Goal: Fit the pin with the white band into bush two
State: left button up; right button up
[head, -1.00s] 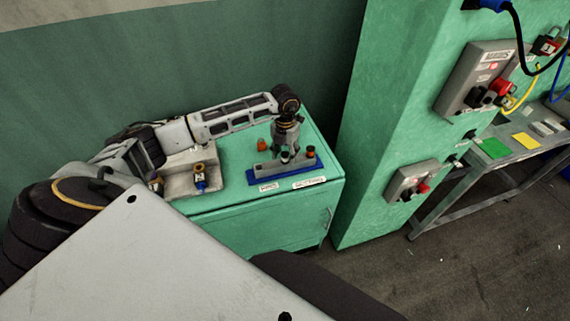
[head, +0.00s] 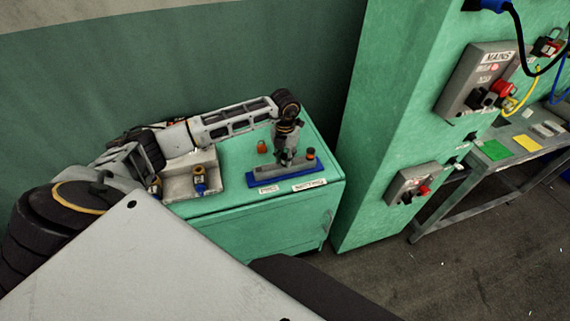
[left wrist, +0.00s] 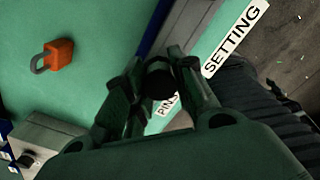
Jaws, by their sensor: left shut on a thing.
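My left gripper (head: 286,161) is over the middle of a grey block (head: 268,171) on a blue base (head: 256,181), on the green cabinet. It is shut on a pin, whose dark round end (left wrist: 158,82) shows between the fingers in the left wrist view. I cannot make out its band now, or whether its lower end is inside a bush; the fingers hide this. A dark piece with an orange part (head: 310,154) stands at the block's right end. My right gripper is not in view.
A grey stepped stand (head: 180,180) with brass-coloured pieces (head: 199,178) is on the left. An orange padlock (head: 262,147) lies behind the block; it also shows in the left wrist view (left wrist: 58,54). PINS and SETTING labels (head: 309,185) are in front. A green column (head: 375,130) rises at right.

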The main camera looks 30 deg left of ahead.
pick_arm(q)
jog(key=shift+r+p, duration=0.45)
jog(key=shift+r, duration=0.25)
dwell(0.4)
jog(key=shift+r+p, duration=0.45)
jog(key=shift+r, duration=0.4)
jog(key=shift+r+p, duration=0.4)
jog(key=shift+r, duration=0.35)
dwell(0.6)
jog(key=shift+r, duration=0.15)
dwell(0.5)
jog(key=shift+r+p, duration=1.05)
jog(key=shift+r, duration=0.8)
jog(key=shift+w+r, duration=0.1)
jog(key=shift+r, duration=0.1)
